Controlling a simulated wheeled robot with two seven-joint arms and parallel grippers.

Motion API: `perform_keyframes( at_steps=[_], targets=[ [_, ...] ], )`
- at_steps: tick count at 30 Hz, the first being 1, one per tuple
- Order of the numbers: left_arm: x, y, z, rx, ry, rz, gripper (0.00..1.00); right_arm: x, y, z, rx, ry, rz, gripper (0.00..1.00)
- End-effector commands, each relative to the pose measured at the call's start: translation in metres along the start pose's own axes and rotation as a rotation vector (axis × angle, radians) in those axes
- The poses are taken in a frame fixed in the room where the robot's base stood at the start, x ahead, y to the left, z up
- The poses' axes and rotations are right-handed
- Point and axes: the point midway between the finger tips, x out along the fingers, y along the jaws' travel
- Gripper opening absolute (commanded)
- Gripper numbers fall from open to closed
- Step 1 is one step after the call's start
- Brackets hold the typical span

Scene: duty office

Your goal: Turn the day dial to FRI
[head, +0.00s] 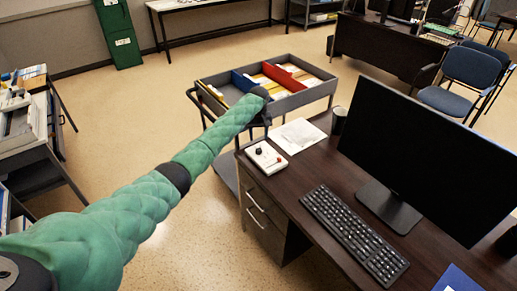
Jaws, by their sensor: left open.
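A small white box (266,157) lies on the dark desk (318,168) near its left back corner. It bears a small red knob and dark marks; I cannot read any day name or tell where a dial points. My left arm reaches in from the left in a green sleeve. Its dark gripper (264,120) is open, beyond the box in the picture and apart from it. The fingers are small and partly hidden by the arm's end. My right gripper is not in view.
A white paper (298,136) and a dark cup (339,120) are behind the box. A keyboard (354,233) and a large monitor (425,150) take up the desk to the right. A grey cart (318,97) with coloured folders stands behind the desk.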

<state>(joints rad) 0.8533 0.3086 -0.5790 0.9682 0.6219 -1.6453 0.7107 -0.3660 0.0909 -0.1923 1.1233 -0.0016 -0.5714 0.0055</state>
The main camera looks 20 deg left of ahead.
Motion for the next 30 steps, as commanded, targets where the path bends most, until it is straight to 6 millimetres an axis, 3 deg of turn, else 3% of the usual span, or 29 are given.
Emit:
perform_keyframes(
  at_steps=[8,21,30],
  targets=[
    [0.006,0.000,0.000,-0.069,-0.002,-0.003,0.49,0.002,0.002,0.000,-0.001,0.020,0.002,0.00],
    [0.064,0.000,0.000,-0.067,0.000,-0.002,0.49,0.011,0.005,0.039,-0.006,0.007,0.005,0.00],
    [0.078,0.000,0.000,-0.066,0.001,-0.002,0.49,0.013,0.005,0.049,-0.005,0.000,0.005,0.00]
  ],
)
